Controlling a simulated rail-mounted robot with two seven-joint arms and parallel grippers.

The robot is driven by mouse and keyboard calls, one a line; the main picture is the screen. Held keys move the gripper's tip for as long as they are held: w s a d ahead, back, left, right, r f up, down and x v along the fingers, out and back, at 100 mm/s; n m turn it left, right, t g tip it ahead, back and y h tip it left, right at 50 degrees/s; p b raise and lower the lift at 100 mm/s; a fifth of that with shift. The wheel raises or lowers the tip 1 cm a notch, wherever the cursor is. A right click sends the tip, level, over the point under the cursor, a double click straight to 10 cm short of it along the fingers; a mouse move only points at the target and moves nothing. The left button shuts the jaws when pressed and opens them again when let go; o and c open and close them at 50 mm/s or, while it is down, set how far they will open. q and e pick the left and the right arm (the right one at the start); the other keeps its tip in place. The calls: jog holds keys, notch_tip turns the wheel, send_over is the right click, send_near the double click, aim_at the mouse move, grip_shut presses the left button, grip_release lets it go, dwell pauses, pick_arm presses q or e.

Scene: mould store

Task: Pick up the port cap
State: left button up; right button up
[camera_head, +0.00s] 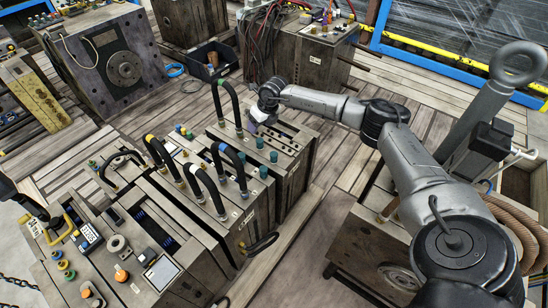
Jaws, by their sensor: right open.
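Several small caps show, and I cannot tell which one is the port cap. My left gripper is not in view.
Black hoses (206,187) arch up from the blocks close to my right gripper. A bench at lower left holds an orange knob (121,273) and coloured rings (63,264). A dark bin (213,61) stands at the back.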

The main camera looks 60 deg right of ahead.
aim_at(274, 154)
jog(key=s+f+g, duration=0.1)
jog(key=s+g, duration=0.3)
jog(key=s, duration=0.1)
jog(key=shift+m, duration=0.5)
jog(key=f+b, duration=0.1)
jog(key=f, duration=0.3)
jog(key=f+b, duration=0.2)
jog(key=f, duration=0.2)
jog(key=shift+s+d+f, duration=0.15)
jog(key=shift+d+f, duration=0.05)
jog(key=shift+f, duration=0.1)
jog(key=shift+s+a+f+b, duration=0.15)
jog(key=shift+f+b, duration=1.6)
jog(key=shift+f, duration=0.85)
jog(key=shift+r, duration=0.1)
jog(key=shift+c, duration=1.3)
jog(key=c, duration=0.7)
jog(key=shift+c, duration=0.9)
